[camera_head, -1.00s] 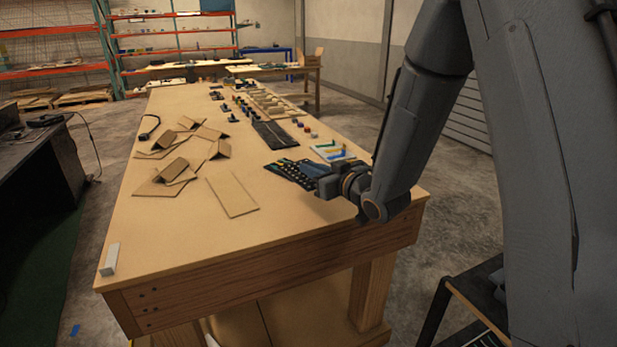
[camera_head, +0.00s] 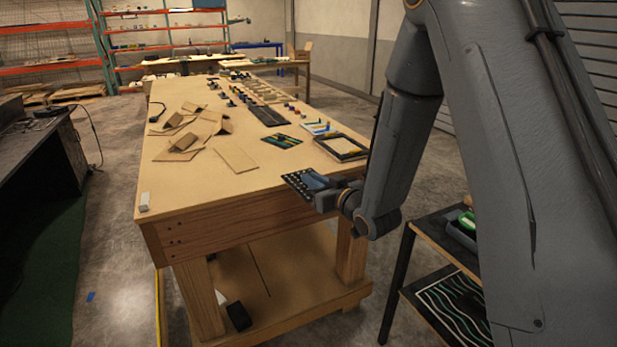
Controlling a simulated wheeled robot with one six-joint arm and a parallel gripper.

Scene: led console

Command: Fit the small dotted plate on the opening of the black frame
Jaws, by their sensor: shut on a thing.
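The small dotted plate (camera_head: 298,184) is dark with rows of pale dots. My gripper (camera_head: 318,192) is shut on it and holds it over the near right edge of the wooden table; its fingertips are small and partly hidden by the plate. The black frame (camera_head: 342,148) lies on the table at the right, beyond the gripper, with a pale opening in its middle. Part of its right side is close behind my arm. The plate is apart from the frame, nearer to me and to the left.
A dark panel with coloured strips (camera_head: 281,140) lies left of the frame, and a white board with coloured pieces (camera_head: 318,127) lies behind it. Cardboard pieces (camera_head: 237,159) lie on the left of the table (camera_head: 200,190). A low shelf stand (camera_head: 425,229) is at the right.

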